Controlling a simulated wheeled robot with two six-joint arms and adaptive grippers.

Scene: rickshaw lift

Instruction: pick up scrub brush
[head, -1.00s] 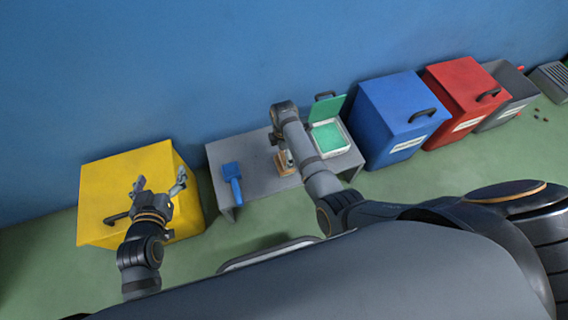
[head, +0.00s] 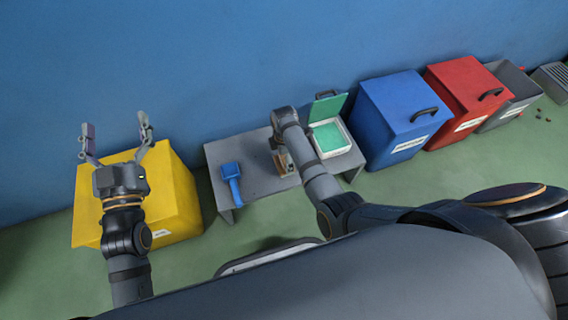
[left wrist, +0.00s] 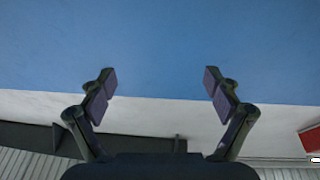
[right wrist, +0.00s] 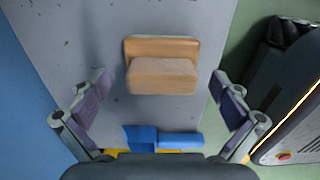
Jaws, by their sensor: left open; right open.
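A wooden block-shaped brush (right wrist: 162,76), likely the scrub brush, lies on the grey table (right wrist: 75,25). It is partly hidden by my right arm in the head view (head: 282,162). My right gripper (right wrist: 158,82) is open and empty above the table, with the brush ahead of and between its spread fingers, apart from them. In the head view my right arm's end mostly hides the fingers. My left gripper (head: 116,135) is open and empty, raised over the yellow bin. The left wrist view shows its spread fingers (left wrist: 158,85) against the blue wall.
A blue dustpan-like tool (head: 231,180) lies on the table's left part. An open white box with green inside (head: 352,143) stands at its right end. A yellow bin (head: 182,205) stands left of the table; blue (head: 380,115) and red (head: 450,85) bins stand right.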

